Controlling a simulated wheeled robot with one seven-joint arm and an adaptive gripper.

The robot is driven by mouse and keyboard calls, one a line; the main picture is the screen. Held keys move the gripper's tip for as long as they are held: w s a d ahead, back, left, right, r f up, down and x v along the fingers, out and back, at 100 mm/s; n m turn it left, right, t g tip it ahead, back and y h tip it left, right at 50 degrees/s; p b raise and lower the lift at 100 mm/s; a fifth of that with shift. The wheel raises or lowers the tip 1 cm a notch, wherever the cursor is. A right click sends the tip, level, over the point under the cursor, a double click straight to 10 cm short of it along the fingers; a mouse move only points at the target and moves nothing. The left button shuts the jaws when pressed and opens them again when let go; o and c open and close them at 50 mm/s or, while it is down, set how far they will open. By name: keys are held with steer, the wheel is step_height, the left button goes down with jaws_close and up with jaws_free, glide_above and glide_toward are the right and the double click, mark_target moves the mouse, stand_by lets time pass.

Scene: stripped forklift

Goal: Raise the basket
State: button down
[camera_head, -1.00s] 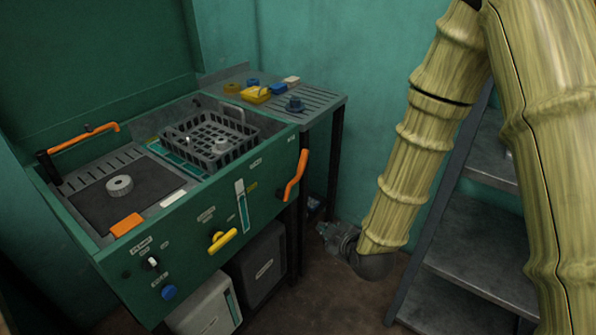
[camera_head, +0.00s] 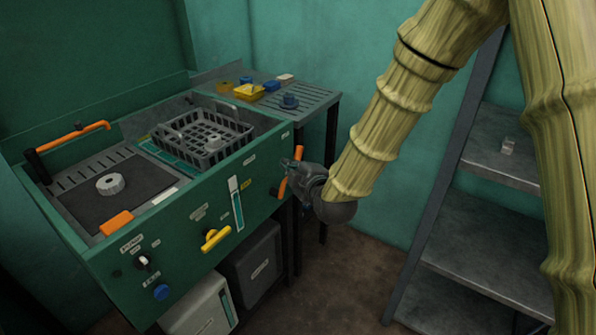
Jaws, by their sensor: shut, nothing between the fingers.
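A dark grey basket (camera_head: 205,137) sits in the right-hand well of the green machine (camera_head: 225,180). An orange lever (camera_head: 282,187) is on the right end of the machine's front panel. My gripper (camera_head: 290,164) is at the upper part of this lever and overlaps it in the picture. I cannot tell whether it touches the lever. The fingers look shut, and nothing shows between them.
A yellow handle (camera_head: 215,239), a white knob (camera_head: 144,261) and a blue button (camera_head: 161,292) are on the front panel. A slatted side table (camera_head: 315,95) holds small coloured parts. Grey shelves (camera_head: 480,210) stand at the right.

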steer(key=w+f, duration=0.2)
steer(key=w, duration=0.4)
steer(key=shift+w+f, duration=0.25)
steer(key=shift+f, duration=0.1)
